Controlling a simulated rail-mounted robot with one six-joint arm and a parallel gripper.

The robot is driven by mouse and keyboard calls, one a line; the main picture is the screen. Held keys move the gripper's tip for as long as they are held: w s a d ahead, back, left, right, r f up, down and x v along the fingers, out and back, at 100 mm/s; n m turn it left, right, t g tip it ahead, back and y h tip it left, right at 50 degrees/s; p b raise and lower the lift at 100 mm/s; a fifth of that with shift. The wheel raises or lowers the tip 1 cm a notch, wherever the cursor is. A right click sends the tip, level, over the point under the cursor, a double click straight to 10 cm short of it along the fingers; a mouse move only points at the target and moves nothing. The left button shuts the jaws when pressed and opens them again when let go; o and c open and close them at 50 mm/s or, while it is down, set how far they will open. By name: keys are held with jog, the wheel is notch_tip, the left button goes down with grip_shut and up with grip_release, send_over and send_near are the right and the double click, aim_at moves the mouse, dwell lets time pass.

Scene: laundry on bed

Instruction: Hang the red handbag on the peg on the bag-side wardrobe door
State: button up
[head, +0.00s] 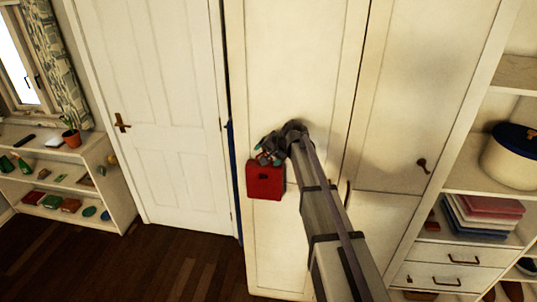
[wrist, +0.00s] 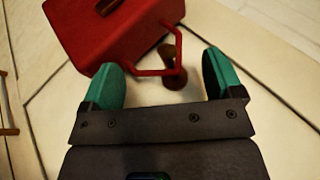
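The red handbag (head: 265,182) is upright against the cream wardrobe door (head: 292,60) in the head view, just below my gripper (head: 269,155). In the wrist view, the handbag (wrist: 105,30) is at the upper left, its handle reaching toward my gripper (wrist: 163,78). The brown peg (wrist: 176,88) shows inside the handle loop and beyond its bar, so the handle appears to be over the peg. My green fingers are spread wide, one on each side of the handle end and peg. The left finger is close to the handle; I cannot tell whether they touch.
The neighbouring wardrobe door (head: 410,95) is to the right, beside open shelves with folded cloths (head: 485,212) and a round box (head: 512,158). A white room door (head: 165,110) and a low shelf unit (head: 118,190) are left. The dark floor (head: 165,265) there is clear.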

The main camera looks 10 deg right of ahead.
jog(key=p+v, duration=0.6)
jog(key=v, duration=0.2)
jog(key=s+a+f+n+g+h+b, duration=0.2)
jog(key=s+f+n+g+b, duration=0.1)
jog(key=s+f+b, duration=0.7)
jog(key=s+a+f+n+g+h+b, duration=0.2)
jog(key=s+f+b, duration=0.9)
jog(key=s, duration=1.1)
notch_tip(320, 180, down, 5)
jog(key=shift+s+r+n+g+h+b, duration=0.15)
jog(key=shift+s+n+g+h+b, duration=0.2)
jog(key=shift+n+g, duration=0.35)
jog(key=shift+w, duration=0.1)
